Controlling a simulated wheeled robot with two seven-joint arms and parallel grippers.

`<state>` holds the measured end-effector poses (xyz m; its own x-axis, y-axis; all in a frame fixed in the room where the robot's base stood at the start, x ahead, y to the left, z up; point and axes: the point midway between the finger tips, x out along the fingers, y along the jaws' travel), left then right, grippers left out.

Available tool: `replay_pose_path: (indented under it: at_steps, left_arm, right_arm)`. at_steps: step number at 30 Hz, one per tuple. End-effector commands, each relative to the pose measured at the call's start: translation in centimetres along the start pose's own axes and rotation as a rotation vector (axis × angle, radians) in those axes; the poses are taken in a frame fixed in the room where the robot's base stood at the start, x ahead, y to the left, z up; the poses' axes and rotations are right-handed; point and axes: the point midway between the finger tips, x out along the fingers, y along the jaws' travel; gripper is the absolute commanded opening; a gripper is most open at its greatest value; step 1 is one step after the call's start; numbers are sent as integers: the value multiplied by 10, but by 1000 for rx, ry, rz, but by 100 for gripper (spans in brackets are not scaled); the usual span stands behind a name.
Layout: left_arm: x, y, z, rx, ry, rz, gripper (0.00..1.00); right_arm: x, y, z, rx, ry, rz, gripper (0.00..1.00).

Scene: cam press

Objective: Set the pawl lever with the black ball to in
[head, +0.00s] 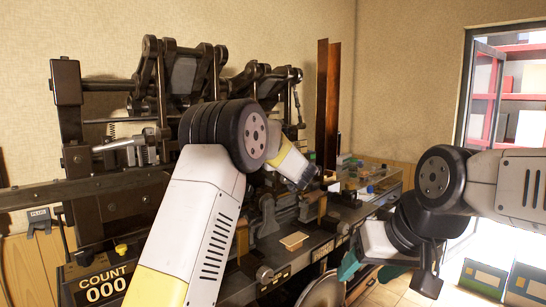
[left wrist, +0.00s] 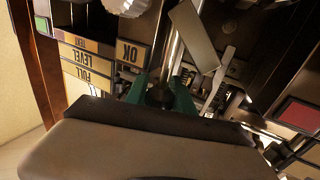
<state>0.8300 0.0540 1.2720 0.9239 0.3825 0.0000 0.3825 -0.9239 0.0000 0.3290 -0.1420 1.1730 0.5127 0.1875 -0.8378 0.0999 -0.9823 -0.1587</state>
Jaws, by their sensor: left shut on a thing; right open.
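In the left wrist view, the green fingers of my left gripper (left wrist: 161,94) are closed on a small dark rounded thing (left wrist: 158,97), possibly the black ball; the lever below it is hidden. In the head view my left forearm reaches over the press (head: 85,205) toward its far right part, and the left fingertips are hidden there. My right gripper (head: 351,270), with teal fingers, is open and empty at the lower right, apart from the press. I cannot clearly make out the pawl lever or its in mark.
A counter (head: 98,283) reading COUNT 000 and a yellow knob (head: 121,249) are at the lower left. A brown upright post (head: 328,95) stands behind. A bench with small items extends right.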

Motion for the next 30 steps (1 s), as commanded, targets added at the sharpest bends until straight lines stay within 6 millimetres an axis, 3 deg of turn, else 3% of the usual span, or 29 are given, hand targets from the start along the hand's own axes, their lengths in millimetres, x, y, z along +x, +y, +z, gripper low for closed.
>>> replay_pose_path:
  at_steps: [30]
  left_arm:
    - [-1,-3,0,-31,13,-1,0]
  right_arm:
    - [0,0,0,0,0,0,61]
